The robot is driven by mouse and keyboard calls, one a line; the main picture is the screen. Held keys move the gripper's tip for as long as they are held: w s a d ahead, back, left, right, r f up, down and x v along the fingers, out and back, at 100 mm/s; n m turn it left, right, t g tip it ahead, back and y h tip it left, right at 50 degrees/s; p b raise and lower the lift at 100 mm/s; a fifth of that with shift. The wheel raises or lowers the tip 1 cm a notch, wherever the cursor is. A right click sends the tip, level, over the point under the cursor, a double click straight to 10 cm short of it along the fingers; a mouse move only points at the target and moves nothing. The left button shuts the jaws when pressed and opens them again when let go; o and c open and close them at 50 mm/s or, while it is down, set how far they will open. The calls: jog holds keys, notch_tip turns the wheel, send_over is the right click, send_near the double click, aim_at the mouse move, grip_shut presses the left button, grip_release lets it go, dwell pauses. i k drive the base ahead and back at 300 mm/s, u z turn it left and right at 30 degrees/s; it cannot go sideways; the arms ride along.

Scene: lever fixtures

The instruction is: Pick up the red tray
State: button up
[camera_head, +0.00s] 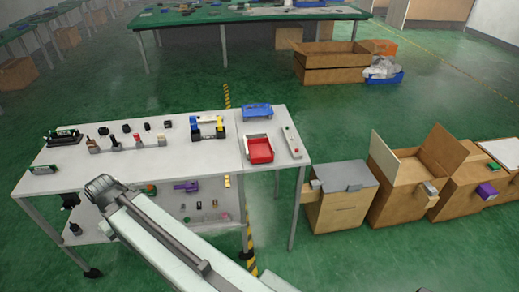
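The red tray (260,151) is a small, shallow, open box with a pale inside back area. It sits on the right part of the white table (215,163), near its front edge. No gripper of mine touches it. My pale arm reaches up from the bottom of the view to a grey joint left of the tray, in front of the table. I cannot make out my gripper's fingers anywhere in the view.
A blue tray-like object (257,111) lies behind the red tray, and a white bar with buttons (292,141) is to its right. Cardboard boxes (400,180) stand on the floor at right.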

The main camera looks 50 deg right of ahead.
aim_at(261, 150)
jog(key=i, duration=0.85)
jog(key=u, duration=0.05)
